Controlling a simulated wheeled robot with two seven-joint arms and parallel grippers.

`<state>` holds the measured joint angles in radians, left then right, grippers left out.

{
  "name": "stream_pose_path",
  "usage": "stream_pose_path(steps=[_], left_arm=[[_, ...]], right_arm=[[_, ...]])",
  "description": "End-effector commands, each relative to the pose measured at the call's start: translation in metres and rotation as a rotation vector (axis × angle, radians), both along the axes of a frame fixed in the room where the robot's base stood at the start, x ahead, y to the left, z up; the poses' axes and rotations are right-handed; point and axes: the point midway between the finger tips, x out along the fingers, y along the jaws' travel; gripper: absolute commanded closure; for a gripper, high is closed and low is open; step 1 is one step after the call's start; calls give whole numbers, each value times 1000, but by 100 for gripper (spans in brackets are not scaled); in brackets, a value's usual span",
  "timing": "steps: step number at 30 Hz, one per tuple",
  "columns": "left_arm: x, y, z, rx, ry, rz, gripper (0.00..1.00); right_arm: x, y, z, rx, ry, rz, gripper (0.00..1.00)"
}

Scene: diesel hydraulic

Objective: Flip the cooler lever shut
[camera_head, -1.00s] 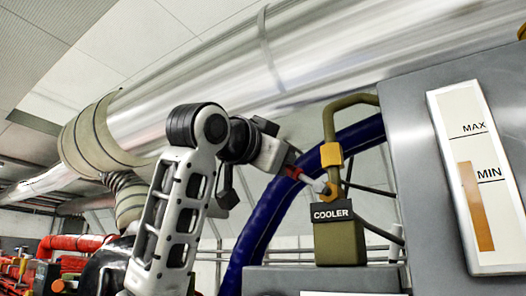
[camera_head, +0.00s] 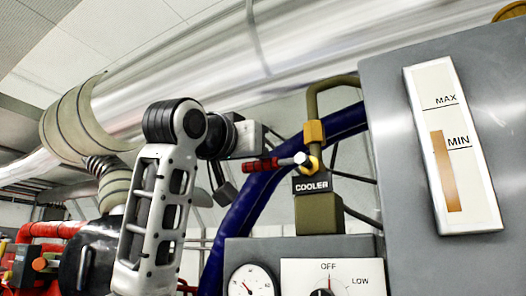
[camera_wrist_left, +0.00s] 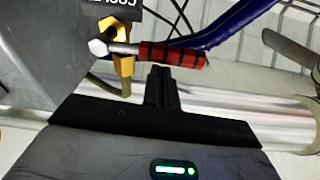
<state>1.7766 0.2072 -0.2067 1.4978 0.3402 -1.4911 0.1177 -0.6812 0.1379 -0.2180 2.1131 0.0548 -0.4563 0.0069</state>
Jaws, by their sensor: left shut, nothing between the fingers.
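The cooler lever (camera_head: 270,163) has a red handle with black bands and a metal end at the yellow collar, below the green-brown pipe and above the COOLER label (camera_head: 311,185). Its handle points left, nearly level, with the outer end slightly lower. My left gripper (camera_head: 248,140) is beside the handle's outer part in the head view; its fingertips are hard to make out there. In the left wrist view, the shut, empty fingers (camera_wrist_left: 162,76) come close to the red handle (camera_wrist_left: 172,54); I cannot tell whether they touch. My right gripper is not in view.
A thick blue hose (camera_head: 237,222) runs behind the lever. A grey cabinet with a level gauge (camera_head: 452,150) stands on the right. Below are a round dial (camera_head: 251,281) and an OFF/LOW panel (camera_head: 333,276). A large silver pipe (camera_head: 200,75) crosses above.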

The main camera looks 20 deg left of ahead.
Motion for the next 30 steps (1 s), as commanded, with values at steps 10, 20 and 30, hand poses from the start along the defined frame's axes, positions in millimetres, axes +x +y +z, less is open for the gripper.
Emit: stream_pose_path(steps=[10, 20, 30], left_arm=[[0, 2, -1, 1, 2, 3, 100], [-3, 1, 13, 1, 0, 0, 100], [-51, 2, 27, 0, -6, -12, 100]], right_arm=[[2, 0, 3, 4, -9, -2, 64], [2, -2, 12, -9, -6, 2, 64], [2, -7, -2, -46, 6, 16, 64]])
